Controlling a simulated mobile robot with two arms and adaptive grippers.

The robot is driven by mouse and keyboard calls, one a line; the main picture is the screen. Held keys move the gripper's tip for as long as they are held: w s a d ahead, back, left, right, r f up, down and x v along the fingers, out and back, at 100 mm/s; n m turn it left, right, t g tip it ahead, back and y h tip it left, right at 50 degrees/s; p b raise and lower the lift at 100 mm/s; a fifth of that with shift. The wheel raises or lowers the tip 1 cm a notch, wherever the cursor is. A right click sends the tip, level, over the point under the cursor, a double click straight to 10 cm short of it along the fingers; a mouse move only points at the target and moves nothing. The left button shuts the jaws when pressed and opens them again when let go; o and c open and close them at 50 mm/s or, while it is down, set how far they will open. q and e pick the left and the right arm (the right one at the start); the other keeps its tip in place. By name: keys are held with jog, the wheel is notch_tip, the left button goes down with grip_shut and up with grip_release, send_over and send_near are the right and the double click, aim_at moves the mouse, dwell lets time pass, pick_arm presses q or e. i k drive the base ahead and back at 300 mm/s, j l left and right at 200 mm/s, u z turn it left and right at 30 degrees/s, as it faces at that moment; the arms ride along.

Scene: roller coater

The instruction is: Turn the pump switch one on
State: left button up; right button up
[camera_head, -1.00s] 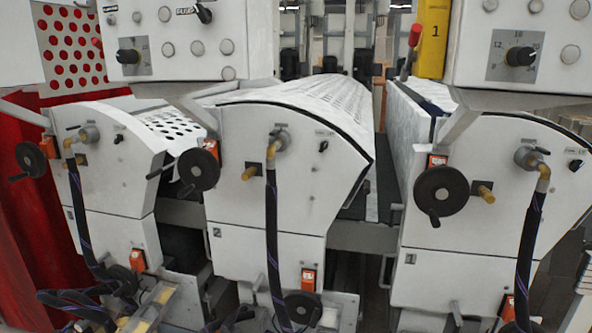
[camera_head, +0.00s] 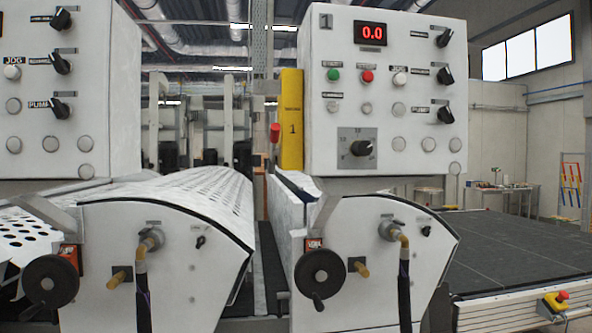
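The control panel (camera_head: 330,60) marked "1" stands right of centre, with a red display (camera_head: 370,34) reading 0.0. Three black rotary switches run down its right side: a top switch (camera_head: 444,39), a middle switch (camera_head: 445,76) and a lower switch (camera_head: 446,113). The lower switch on panel 1 looks tilted. Neither of my grippers is in view.
Below panel 1 is a white roller unit with a black handwheel (camera_head: 318,274) and a hose (camera_head: 404,280). A yellow box (camera_head: 291,122) sits at the panel's left edge. A dark flat table (camera_head: 520,255) lies on the right, with a red emergency button (camera_head: 562,296) at its front edge.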

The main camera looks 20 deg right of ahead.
aim_at(445, 113)
jog(key=l+z, duration=0.1)
jog(key=z, duration=1.35)
